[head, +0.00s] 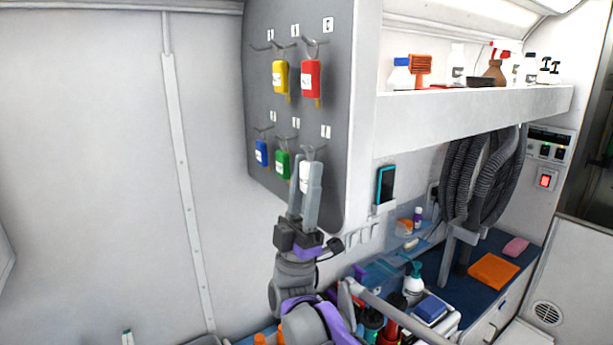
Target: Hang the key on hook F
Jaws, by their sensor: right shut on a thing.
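A grey hook board (345,60) on the wall carries two rows of hooks with small labels, too small to read surely. My right gripper (304,172) is raised at the lower right hook (314,150), shut on a key with a white tag (304,168). My left gripper is not in view.
Yellow (280,76) and red (311,78) key tags hang in the upper row, blue (261,153) and green (282,164) in the lower. The upper left hook (262,48) is empty. A shelf (470,112) and a cluttered blue counter (515,245) lie to the right.

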